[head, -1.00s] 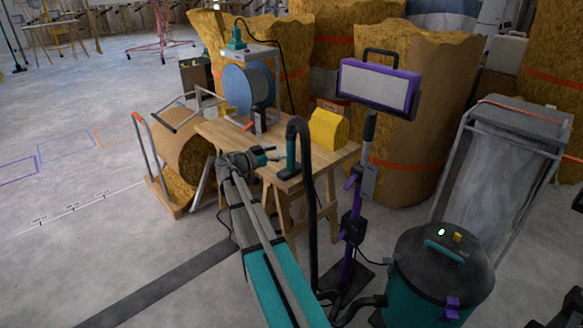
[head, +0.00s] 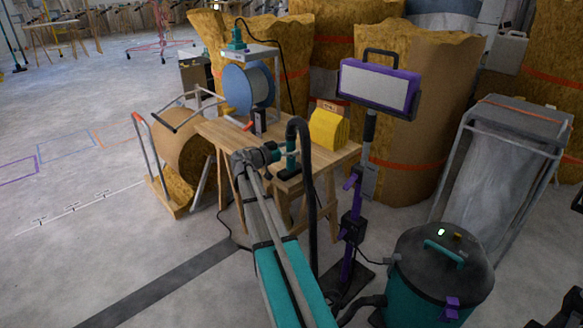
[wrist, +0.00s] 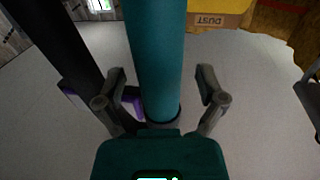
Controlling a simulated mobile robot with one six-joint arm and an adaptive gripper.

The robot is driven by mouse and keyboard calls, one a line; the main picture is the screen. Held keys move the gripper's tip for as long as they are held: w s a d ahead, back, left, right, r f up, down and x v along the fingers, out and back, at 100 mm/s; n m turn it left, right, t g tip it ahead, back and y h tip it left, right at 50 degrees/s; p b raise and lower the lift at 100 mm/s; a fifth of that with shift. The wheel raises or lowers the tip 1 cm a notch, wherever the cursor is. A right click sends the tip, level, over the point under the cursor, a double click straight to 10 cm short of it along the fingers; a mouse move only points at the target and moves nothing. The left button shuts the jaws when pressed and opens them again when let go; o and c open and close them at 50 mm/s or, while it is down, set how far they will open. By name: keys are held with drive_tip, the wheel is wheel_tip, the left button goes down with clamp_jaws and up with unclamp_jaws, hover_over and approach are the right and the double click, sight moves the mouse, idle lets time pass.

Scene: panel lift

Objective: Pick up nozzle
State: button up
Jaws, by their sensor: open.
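The nozzle (head: 291,160) is a teal upright tube with a dark foot, at the front edge of the wooden table, joined to a black hose. In the wrist view its teal tube (wrist: 155,50) runs between the two fingers. My gripper (head: 280,154) is right at the nozzle in the head view. In the wrist view my gripper (wrist: 162,80) is open, one finger on each side of the tube, with gaps visible on both sides. The nozzle's foot is not clear in the wrist view.
The black hose (head: 308,190) arches beside the nozzle towards the teal vacuum drum (head: 440,270). A purple-framed lamp (head: 378,84) stands on a post to the right.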

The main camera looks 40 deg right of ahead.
idle(0.4)
clamp_jaws()
